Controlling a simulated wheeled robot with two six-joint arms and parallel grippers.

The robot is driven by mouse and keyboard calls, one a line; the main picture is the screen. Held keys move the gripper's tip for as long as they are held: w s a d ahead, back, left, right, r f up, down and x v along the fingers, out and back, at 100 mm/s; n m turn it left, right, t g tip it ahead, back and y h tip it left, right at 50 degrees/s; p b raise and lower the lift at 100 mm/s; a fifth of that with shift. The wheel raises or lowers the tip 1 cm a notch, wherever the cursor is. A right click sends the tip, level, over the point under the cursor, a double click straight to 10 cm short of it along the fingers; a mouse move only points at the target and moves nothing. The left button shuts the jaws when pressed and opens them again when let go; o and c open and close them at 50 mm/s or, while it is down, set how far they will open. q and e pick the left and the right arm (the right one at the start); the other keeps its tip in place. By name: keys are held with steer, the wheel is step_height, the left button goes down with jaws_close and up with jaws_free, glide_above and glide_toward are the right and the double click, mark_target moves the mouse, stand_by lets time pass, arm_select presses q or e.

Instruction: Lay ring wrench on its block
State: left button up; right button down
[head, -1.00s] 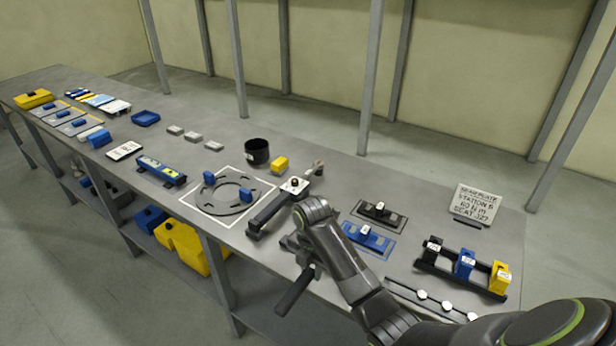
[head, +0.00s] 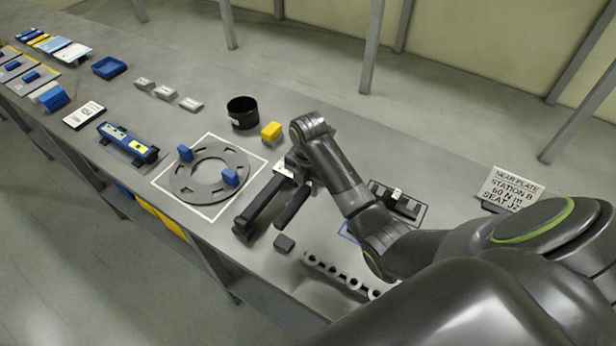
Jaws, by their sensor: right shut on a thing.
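My right arm comes in from the right and its gripper (head: 294,166) is shut on a dark-handled tool, apparently the ring wrench (head: 293,206). The handle slants down toward the front; the wrench's head is hidden by the gripper. I cannot tell which block belongs to the wrench. My left gripper is not in view.
A grey ring plate (head: 181,193) with two blue grips lies left on a white square. A black cup (head: 242,112) and yellow block (head: 271,131) stand behind. A rail with several round pieces (head: 331,270) lies in front. My arm hides much of the right side.

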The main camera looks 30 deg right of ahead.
steer(key=shift+s+f, duration=0.1)
steer(key=shift+f, duration=0.65)
step_height(320, 180, down, 2)
steer(key=shift+f, duration=0.65)
steer(key=shift+f+b, duration=0.35)
steer(key=shift+f, duration=0.15)
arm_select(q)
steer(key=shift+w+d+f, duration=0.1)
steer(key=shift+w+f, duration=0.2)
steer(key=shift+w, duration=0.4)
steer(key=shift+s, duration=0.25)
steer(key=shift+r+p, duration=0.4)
